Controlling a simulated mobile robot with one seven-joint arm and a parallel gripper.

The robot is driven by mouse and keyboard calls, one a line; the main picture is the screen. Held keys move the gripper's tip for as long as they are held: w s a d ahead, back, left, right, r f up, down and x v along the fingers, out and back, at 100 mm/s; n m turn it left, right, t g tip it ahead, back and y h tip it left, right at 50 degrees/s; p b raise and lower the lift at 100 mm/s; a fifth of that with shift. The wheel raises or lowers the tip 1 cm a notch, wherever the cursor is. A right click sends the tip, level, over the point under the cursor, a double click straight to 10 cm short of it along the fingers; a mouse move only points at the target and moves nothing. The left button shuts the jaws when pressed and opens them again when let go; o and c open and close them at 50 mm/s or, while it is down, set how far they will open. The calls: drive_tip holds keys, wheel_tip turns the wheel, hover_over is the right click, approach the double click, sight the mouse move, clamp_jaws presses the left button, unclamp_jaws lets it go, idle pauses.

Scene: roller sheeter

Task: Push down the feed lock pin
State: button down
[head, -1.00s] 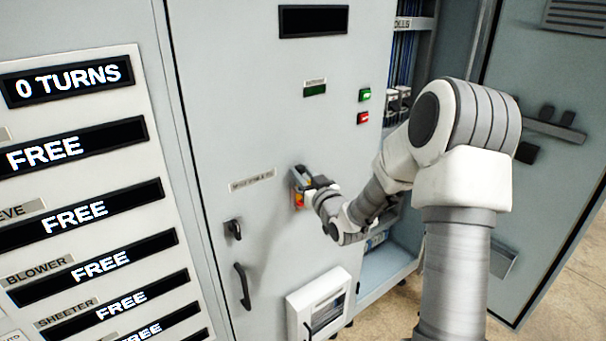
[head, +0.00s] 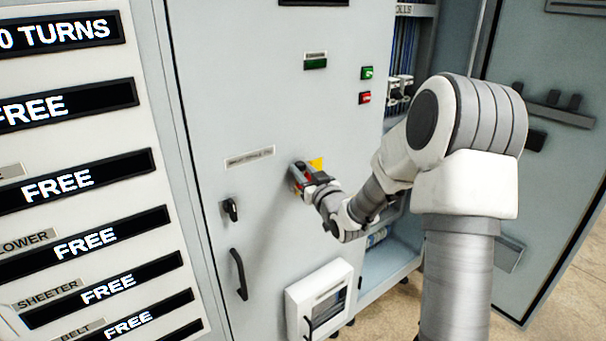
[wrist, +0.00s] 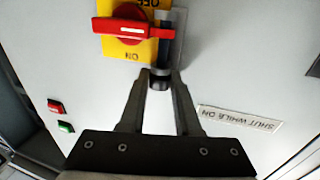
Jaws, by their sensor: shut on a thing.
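My gripper (wrist: 160,78) is at the cabinet front in the wrist view, its two fingertips closed on the end of a dark grey bar (wrist: 167,48). The bar stands beside a red rotary handle (wrist: 122,31) on a yellow plate (wrist: 144,51) marked ON and OFF. I cannot tell whether bar and handle are one part. In the head view my gripper (head: 302,180) is at the same switch and partly hides it; a corner of the yellow plate (head: 316,163) shows. I cannot make out a feed lock pin in either view.
A label plate (head: 249,157) is left of the switch. Green (head: 367,72) and red (head: 364,98) buttons are above right. A door latch (head: 230,210) and black handle (head: 239,274) are lower left. A display panel (head: 70,188) reads FREE on several lines. An open cabinet door (head: 548,150) stands right.

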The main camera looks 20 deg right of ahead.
drive_tip(key=shift+s+f, duration=0.1)
drive_tip(key=shift+f, duration=0.15)
drive_tip(key=c, duration=0.6)
unclamp_jaws()
drive_tip(key=s+d+b, duration=0.2)
drive_tip(key=s+b, duration=0.3)
drive_tip(key=s, duration=0.9)
drive_tip(key=shift+s+f, duration=0.15)
drive_tip(key=shift+s, duration=0.25)
drive_tip(key=s+b, duration=0.1)
drive_tip(key=b, duration=0.2)
drive_tip(key=s+b, duration=0.1)
drive_tip(key=b, duration=0.2)
drive_tip(key=shift+s+d, duration=0.1)
drive_tip(key=shift+d, duration=0.15)
drive_tip(key=shift+r, duration=0.2)
